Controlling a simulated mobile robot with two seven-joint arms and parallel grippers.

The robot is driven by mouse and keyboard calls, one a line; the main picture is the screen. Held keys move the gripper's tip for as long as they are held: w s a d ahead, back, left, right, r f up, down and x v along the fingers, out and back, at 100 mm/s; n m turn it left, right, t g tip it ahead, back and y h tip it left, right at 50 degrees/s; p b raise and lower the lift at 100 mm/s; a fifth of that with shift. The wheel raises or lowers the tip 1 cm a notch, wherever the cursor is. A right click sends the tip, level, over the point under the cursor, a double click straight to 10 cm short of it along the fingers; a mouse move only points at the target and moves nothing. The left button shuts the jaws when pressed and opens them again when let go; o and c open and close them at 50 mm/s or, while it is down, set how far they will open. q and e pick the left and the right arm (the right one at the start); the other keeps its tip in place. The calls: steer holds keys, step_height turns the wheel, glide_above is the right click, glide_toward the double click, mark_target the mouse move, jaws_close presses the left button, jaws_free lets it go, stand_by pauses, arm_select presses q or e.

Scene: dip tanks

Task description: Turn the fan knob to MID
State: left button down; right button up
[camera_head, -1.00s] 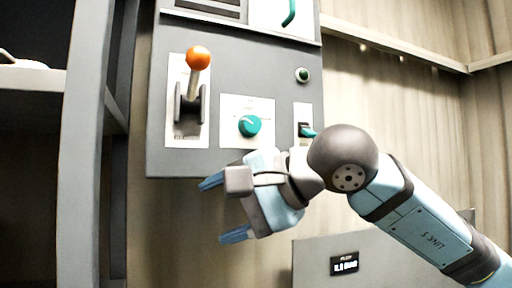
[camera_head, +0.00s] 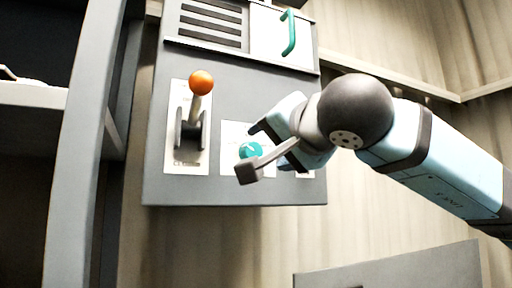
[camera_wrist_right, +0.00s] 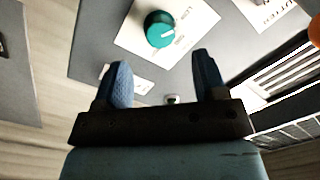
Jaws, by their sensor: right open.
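The fan knob (camera_head: 250,150) is a round teal dial with a light pointer mark, on a white label plate (camera_head: 232,132) on the grey control panel. It also shows in the right wrist view (camera_wrist_right: 160,29), beyond my fingertips. The printed words on the plate are too blurred to read. My right gripper (camera_head: 252,150) is in front of the panel at the knob and partly covers the plate. In the right wrist view its two blue fingers (camera_wrist_right: 160,75) are apart with nothing between them, and the knob is clear of them. My left gripper is not in view.
A lever with an orange ball (camera_head: 201,83) stands left of the knob. A teal handle (camera_head: 290,33) and a slotted vent (camera_head: 210,22) are above. A grey shelf post (camera_head: 85,150) is at left. The small switch at right is mostly hidden by my arm.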

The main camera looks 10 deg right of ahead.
mark_target(255, 151)
steer(key=x, duration=0.6)
steer(key=shift+w+a+p, duration=0.15)
steer(key=shift+w+p, duration=0.1)
steer(key=shift+p, duration=0.15)
steer(key=c, duration=0.9)
